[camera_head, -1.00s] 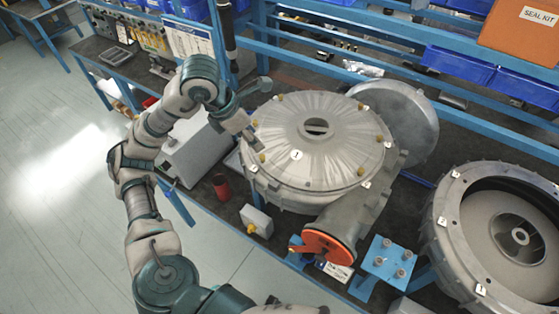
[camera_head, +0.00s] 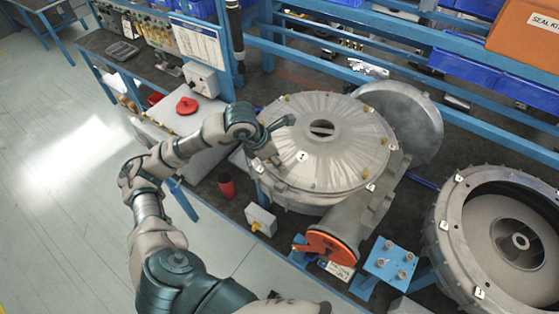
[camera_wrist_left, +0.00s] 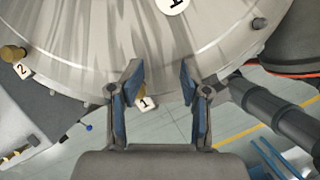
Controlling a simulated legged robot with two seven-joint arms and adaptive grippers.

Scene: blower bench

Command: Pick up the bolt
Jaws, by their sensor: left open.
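The grey round blower cover (camera_head: 335,150) carries several small brass bolts around its rim, one at the far edge (camera_head: 352,89). My left gripper (camera_head: 274,161) is over the cover's near-left rim. In the left wrist view the open left gripper (camera_wrist_left: 162,78) has its two fingers apart, pointing at the cover's edge. A brass-coloured piece, perhaps a bolt, shows partly beside the tag marked 1 (camera_wrist_left: 145,103), between the fingers and nearer the left one. Another brass bolt (camera_wrist_left: 13,53) is at the left by the tag marked 2. My right gripper is not in view.
An open blower housing (camera_head: 470,215) stands at the right. A blue block with pegs (camera_head: 391,258) and an orange-red disc (camera_head: 331,245) are at the front. A red cup (camera_head: 226,185) and a white box (camera_head: 261,219) are left of the cover. Blue bins line the back.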

